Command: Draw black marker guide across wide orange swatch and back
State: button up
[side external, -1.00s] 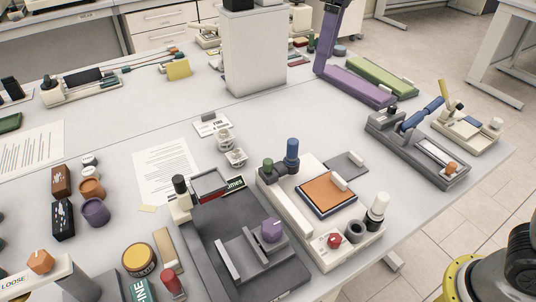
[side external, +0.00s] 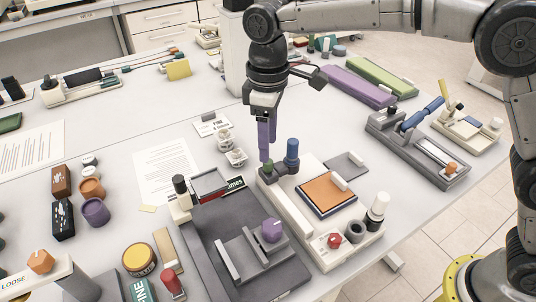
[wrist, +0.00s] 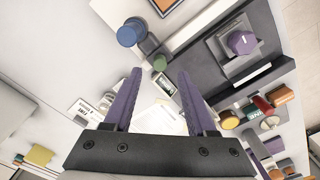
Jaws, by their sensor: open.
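The orange swatch (side external: 326,193) lies flat on a dark-edged pad on a long white fixture (side external: 290,213); its corner shows at the top of the wrist view (wrist: 165,5). A white-topped piece with a dark band (side external: 377,208) stands at the fixture's right end; I cannot tell which piece is the black marker guide.
A dark grey fixture with a purple knob (side external: 271,230) stands close at the front left. A grey plate (side external: 347,165) lies behind the swatch.

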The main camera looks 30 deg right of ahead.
aim_at(281, 164)
jog(key=shift+f, duration=2.2)
grip_shut()
